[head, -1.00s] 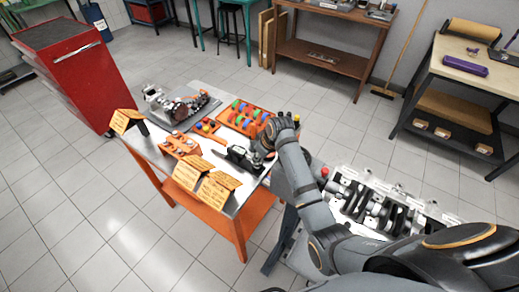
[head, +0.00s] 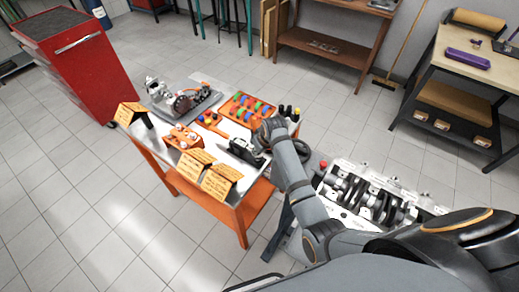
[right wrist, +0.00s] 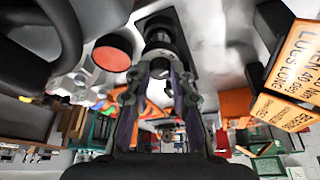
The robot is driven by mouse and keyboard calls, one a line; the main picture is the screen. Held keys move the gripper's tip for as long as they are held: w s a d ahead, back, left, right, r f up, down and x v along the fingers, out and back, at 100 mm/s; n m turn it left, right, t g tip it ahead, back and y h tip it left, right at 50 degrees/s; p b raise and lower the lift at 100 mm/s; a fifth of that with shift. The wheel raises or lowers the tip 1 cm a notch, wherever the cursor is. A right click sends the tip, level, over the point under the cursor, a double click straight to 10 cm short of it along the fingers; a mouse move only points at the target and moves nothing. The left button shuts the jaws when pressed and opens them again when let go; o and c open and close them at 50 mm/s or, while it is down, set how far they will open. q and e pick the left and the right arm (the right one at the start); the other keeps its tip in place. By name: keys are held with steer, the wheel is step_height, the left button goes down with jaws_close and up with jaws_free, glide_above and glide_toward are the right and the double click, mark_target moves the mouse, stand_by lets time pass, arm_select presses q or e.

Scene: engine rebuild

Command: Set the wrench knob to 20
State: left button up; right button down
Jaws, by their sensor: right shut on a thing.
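A dark device with a pale part (head: 243,151), which looks like the wrench fixture, sits at the near right of the steel-topped table (head: 150,137). My right gripper (head: 264,133) is at its right end. In the right wrist view my right gripper (right wrist: 160,88) is closed around a dark and silver cylindrical part (right wrist: 160,43), which looks like the wrench knob. No scale number is readable. My left gripper is not in view.
Orange label cards (head: 220,180) stand along the near edge. An orange tray (head: 233,101) of coloured parts and black bottles (head: 289,111) stand behind the gripper. An engine block with crankshaft (head: 365,195) is at the right. A red cabinet (head: 75,62) is at the left.

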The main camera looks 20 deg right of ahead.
steer(key=c, duration=1.2)
jaws_free()
steer(key=shift+o, duration=0.2)
steer(key=shift+r, duration=0.1)
steer(key=v, duration=1.1)
steer(key=shift+s+r, duration=0.25)
steer(key=shift+r, duration=0.1)
